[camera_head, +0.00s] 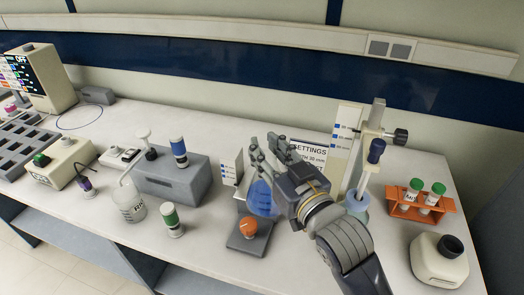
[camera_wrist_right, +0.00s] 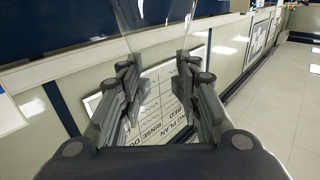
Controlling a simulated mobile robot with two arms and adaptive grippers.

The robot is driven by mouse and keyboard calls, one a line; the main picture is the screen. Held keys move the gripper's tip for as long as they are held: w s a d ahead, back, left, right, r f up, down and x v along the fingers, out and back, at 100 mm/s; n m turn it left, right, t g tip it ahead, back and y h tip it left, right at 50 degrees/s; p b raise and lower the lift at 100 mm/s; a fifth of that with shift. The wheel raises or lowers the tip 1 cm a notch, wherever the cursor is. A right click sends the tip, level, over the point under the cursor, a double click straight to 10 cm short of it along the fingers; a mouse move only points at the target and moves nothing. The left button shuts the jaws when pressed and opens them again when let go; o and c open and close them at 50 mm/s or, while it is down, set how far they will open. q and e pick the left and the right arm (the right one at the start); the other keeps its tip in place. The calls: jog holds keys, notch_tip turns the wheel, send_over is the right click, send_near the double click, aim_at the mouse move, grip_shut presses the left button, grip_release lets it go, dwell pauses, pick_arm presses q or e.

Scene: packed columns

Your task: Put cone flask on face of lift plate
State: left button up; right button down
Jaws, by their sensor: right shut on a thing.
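The cone flask (camera_head: 262,201), clear glass with blue liquid, shows in the head view just below and left of my right gripper (camera_head: 264,162). The right gripper is shut on its upper part, and the fingers and hand hide much of it. In the right wrist view clear glass (camera_wrist_right: 152,38) shows beyond the fingertips (camera_wrist_right: 158,80). A grey lift (camera_head: 246,240) with an orange knob stands on the bench right below the flask. Its plate is largely hidden, and I cannot tell whether the flask touches it. My left gripper is not in view.
A grey block (camera_head: 172,182) with a blue-labelled vial stands to the left. A stand (camera_head: 367,140) holds a dark-topped item over another flask at right.

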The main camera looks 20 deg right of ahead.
jog(key=shift+w+f+b, duration=0.1)
jog(key=shift+w+b, duration=0.2)
jog(key=shift+b, duration=0.5)
jog(key=shift+w+d+b, duration=0.1)
jog(key=shift+w+b, duration=0.1)
jog(key=shift+b, duration=0.45)
jog(key=shift+w, duration=0.25)
jog(key=shift+w+d+b, duration=0.25)
jog(key=shift+w+b, duration=0.4)
jog(key=shift+w, duration=0.25)
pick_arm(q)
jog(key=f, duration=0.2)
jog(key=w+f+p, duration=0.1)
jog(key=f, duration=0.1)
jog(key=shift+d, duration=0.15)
pick_arm(e)
jog(key=w+d+f, duration=0.1)
jog(key=w+f, duration=0.2)
jog(key=w, duration=0.2)
jog(key=shift+w+f, duration=0.35)
jog(key=shift+f, duration=0.05)
